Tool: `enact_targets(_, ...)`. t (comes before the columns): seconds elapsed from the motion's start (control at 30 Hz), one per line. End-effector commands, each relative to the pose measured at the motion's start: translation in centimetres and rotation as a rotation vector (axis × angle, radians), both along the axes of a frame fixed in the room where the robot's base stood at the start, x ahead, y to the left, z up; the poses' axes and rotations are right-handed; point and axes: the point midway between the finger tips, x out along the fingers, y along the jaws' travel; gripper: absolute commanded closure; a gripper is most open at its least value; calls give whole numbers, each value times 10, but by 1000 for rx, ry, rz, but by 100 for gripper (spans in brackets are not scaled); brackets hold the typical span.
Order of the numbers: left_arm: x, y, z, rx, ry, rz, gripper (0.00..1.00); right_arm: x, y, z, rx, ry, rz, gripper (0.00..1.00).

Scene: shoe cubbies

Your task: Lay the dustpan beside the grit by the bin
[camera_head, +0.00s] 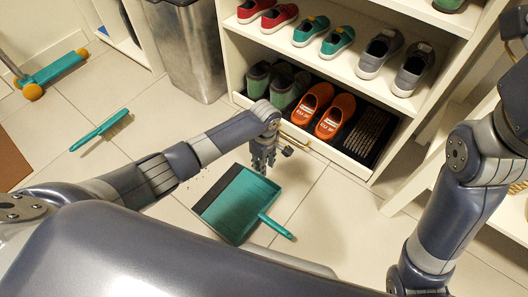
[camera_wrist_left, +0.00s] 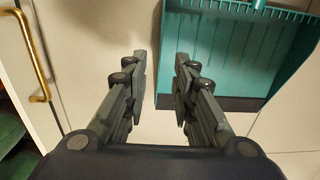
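The teal dustpan (camera_head: 238,200) lies flat on the tiled floor, its dark lip (camera_head: 217,190) facing left and its handle (camera_head: 276,227) pointing lower right. Faint dark specks of grit (camera_head: 196,181) lie on the floor just left of the lip. The grey metal bin (camera_head: 190,50) stands behind, left of the shoe cubby. My left gripper (camera_head: 262,163) points down by the dustpan's far edge. In the left wrist view its fingers (camera_wrist_left: 160,75) are apart with nothing between them; the dustpan (camera_wrist_left: 235,50) is to their right. My right arm shows at right, but its gripper is out of frame.
The shoe cubby (camera_head: 335,65) holds several shoes; its low tray front with a brass handle (camera_head: 296,138) is close to my left gripper. A teal brush (camera_head: 100,130) lies on the left floor. A teal-and-orange floor tool (camera_head: 55,70) is farther left.

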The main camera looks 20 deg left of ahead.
Motion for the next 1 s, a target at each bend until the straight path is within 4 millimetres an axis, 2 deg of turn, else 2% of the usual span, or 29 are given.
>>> enact_targets(0.03, 0, 0, 11, -1, 0, 0, 75, 5, 0, 3, 1, 19, 0, 60)
enact_targets(0.2, 0, -1, 24, 0, -1, -1, 75, 14, -1, -4, 4, 57, 3, 60)
enact_targets(0.57, 1, -1, 29, -2, -2, -2, 75, 17, -2, -9, 5, 72, 5, 60)
enact_targets(0.67, 10, -13, 35, -33, -49, -39, 75, 17, -2, -9, 5, 72, 5, 60)
enact_targets(0.73, 27, -36, 49, -88, -148, -115, 75, 17, -2, -9, 5, 72, 5, 60)
enact_targets(0.77, 37, -50, 59, -121, -208, -160, 75, 17, -2, -9, 5, 72, 5, 60)
enact_targets(0.87, 76, -103, 114, -234, -489, -348, 75, 17, -2, -9, 5, 73, 5, 60)
enact_targets(0.9, 89, -125, 145, -272, -623, -425, 75, 17, -2, -9, 5, 73, 5, 60)
enact_targets(0.97, 105, -150, 196, -307, -825, -527, 75, 17, -1, -9, 5, 73, 5, 60)
enact_targets(1.0, 112, -163, 230, -319, -953, -585, 75, 17, -1, -9, 5, 73, 5, 60)
